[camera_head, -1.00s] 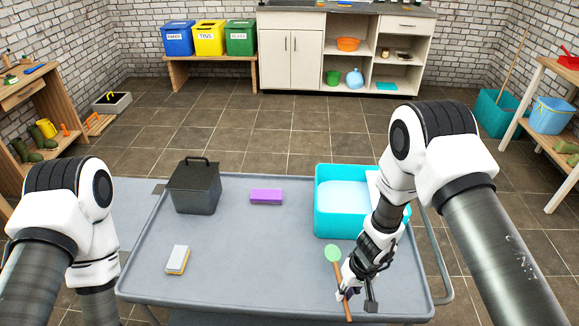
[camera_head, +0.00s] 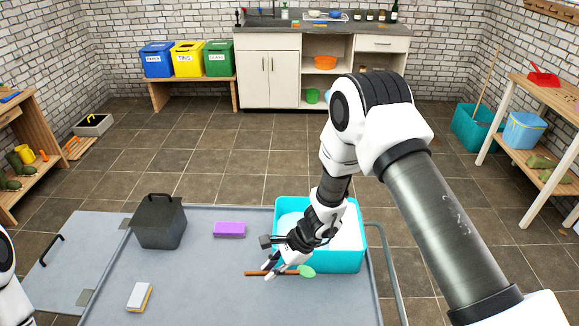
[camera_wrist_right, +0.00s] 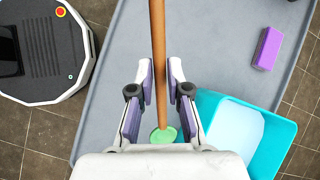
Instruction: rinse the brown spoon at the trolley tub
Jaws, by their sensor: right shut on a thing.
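The brown spoon (camera_head: 257,273) has a long wooden-coloured handle and a pale green end. My right gripper (camera_head: 270,268) is shut on its handle. The spoon lies roughly sideways in the head view, green end to the right, in front of the turquoise tub (camera_head: 347,262). The right wrist view shows the handle (camera_wrist_right: 158,70) between the fingers (camera_wrist_right: 160,78), the green end near the tub's rim (camera_wrist_right: 280,126). The tub holds pale, water-like content and stands on the grey trolley (camera_head: 215,285). My left gripper is out of view; only a bit of its arm shows.
A dark lidded box (camera_head: 160,224), a purple block (camera_head: 229,230) and a yellow-white sponge (camera_head: 139,296) stand on the trolley. The trolley's middle is clear. A counter (camera_head: 268,72) and coloured bins (camera_head: 188,60) are at the back.

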